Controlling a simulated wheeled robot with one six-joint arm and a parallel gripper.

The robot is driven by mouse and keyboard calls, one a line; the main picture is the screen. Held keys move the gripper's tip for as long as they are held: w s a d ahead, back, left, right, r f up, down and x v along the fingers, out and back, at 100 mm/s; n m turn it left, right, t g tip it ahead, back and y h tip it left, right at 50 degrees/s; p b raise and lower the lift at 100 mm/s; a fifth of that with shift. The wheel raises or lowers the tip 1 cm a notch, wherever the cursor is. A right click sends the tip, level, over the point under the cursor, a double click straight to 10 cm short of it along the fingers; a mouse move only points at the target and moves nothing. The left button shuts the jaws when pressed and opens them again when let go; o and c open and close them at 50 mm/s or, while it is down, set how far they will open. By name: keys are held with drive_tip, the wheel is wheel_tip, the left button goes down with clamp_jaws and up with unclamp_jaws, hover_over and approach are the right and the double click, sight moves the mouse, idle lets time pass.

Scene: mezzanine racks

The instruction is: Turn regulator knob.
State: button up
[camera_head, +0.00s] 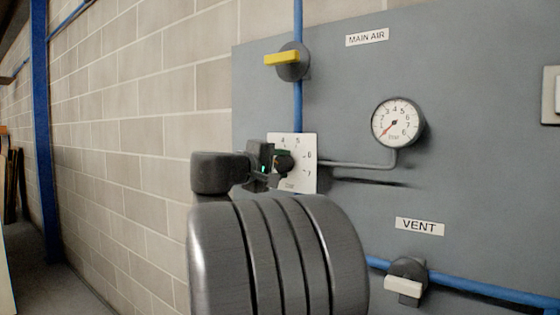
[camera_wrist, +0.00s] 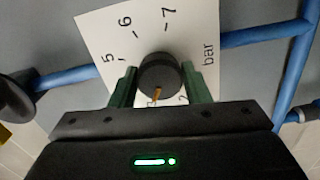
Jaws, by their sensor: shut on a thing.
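The dark round regulator knob (camera_wrist: 160,72) sits on a white scale plate (camera_wrist: 112,36) marked 5, 6, 7 and bar in the wrist view. An orange mark on the knob points down toward my gripper's body. The lower numerals are mostly hidden. My gripper (camera_wrist: 161,84) has one greenish finger on each side of the knob and is shut on it. In the head view my gripper (camera_head: 276,161) reaches the knob from the left and covers part of the plate (camera_head: 308,163). The round gauge (camera_head: 397,122) has its red needle pointing to the lower left, at the low end.
A yellow lever (camera_head: 283,59) lies horizontal across the blue vertical pipe above. A white-handled valve (camera_head: 404,286) is below the VENT label (camera_head: 420,226). A thin grey pipe (camera_head: 350,165) runs from the plate to the gauge. A block wall is at left.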

drive_tip(key=shift+n, duration=0.5)
idle(0.3)
drive_tip(key=o, duration=1)
drive_tip(key=shift+c, duration=0.2)
drive_tip(key=v, duration=1.3)
drive_tip(key=shift+s+a+p, duration=0.3)
drive_tip(key=shift+p, duration=0.1)
drive_tip(key=x, duration=1.4)
